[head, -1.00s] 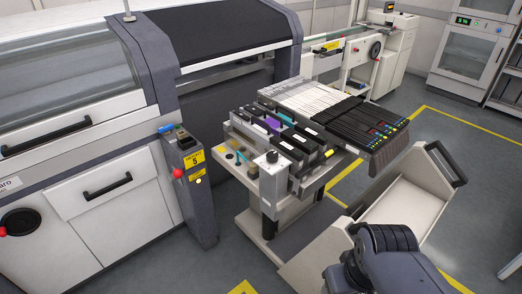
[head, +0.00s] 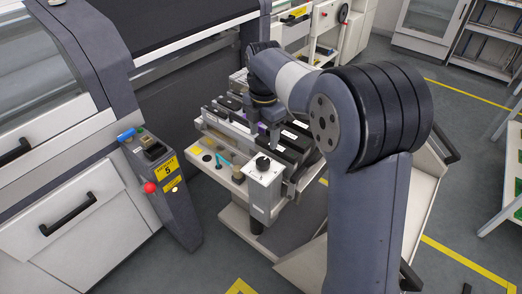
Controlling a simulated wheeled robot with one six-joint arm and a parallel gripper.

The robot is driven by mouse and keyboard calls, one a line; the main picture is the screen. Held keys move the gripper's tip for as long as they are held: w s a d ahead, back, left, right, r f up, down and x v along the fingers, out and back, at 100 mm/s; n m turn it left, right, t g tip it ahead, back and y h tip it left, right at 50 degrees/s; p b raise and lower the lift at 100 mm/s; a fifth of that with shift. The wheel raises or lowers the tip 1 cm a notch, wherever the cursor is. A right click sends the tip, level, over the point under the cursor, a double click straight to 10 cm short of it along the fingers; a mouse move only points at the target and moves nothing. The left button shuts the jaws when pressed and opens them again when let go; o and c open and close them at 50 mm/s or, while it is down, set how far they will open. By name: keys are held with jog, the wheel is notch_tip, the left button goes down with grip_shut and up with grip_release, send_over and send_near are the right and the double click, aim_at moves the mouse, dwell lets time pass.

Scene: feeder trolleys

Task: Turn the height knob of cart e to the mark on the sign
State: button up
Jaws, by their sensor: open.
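The height knob (head: 263,163) is a small black knob on a pale box at the front corner of the feeder cart (head: 262,190). Its pointer direction and scale marks are too small to read. No letter is readable on the cart. My gripper (head: 271,139) points down over the cart's black cases, just behind the knob in the picture and apart from it. Its fingers are small and dark here, open, with nothing seen between them. A yellow sign (head: 165,166) with a "5" is on the grey machine post; I cannot tell if it shows the mark.
The grey post (head: 165,190) with a red button (head: 150,187) stands left of the cart. The large white machine (head: 60,190) fills the left side. My arm hides much of the cart's right side.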

aim_at(263, 160)
notch_tip(263, 160, down, 11)
jog(key=shift+w+r, duration=0.1)
jog(key=shift+r, duration=0.05)
dwell(0.4)
jog(key=shift+c, duration=0.5)
jog(key=c, duration=0.9)
jog(key=shift+o, duration=0.2)
